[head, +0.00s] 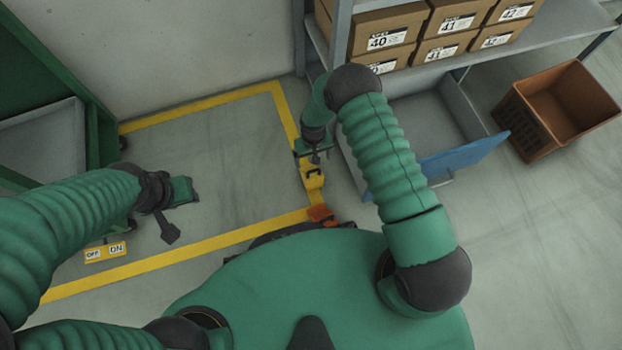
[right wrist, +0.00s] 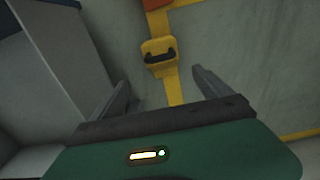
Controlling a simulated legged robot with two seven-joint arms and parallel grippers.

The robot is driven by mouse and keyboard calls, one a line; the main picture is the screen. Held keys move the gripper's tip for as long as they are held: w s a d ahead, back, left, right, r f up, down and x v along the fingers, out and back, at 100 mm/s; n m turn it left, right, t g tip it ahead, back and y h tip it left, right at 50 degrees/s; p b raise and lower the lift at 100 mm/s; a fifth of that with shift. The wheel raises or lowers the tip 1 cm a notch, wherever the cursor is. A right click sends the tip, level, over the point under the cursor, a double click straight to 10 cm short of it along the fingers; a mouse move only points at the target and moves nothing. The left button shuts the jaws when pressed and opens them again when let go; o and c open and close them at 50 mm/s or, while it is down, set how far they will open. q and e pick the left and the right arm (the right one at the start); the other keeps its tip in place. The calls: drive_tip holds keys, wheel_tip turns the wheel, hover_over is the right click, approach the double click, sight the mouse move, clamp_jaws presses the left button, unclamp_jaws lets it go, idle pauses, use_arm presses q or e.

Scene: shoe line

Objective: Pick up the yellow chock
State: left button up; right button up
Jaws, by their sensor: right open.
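The yellow chock (head: 313,180) with a dark handle sits on the floor on the yellow line. In the right wrist view the chock (right wrist: 151,47) is ahead of my right gripper (right wrist: 163,84), between the lines of its two fingers. That gripper is open, with nothing between its fingers. In the head view my right gripper (head: 314,154) is just above and beside the chock; its fingers are partly hidden. My left gripper (head: 178,212) is over the floor at the left, away from the chock; its opening is unclear.
An orange-red block (head: 320,214) lies near the chock, by my body. A shelf (head: 340,40) with shoe boxes (head: 385,35) stands at the right, with a grey bin and blue panel (head: 465,158) below. A brown crate (head: 530,130) is further right. The floor inside the yellow line is clear.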

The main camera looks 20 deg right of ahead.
wheel_tip(320, 180, down, 6)
drive_tip(key=shift+d+r+b, duration=0.15)
drive_tip(key=shift+r+b, duration=0.05)
drive_tip(key=shift+b, duration=0.85)
drive_tip(key=f+b, duration=0.3)
drive_tip(key=a+f+b, duration=0.1)
drive_tip(key=f, duration=0.1)
drive_tip(key=shift+s+f+b, duration=0.1)
drive_tip(key=shift+f+b, duration=0.1)
drive_tip(key=shift+b, duration=0.2)
drive_tip(key=shift+d+r, duration=0.1)
drive_tip(key=shift+r, duration=0.1)
drive_tip(key=shift+c, duration=0.7)
clamp_jaws()
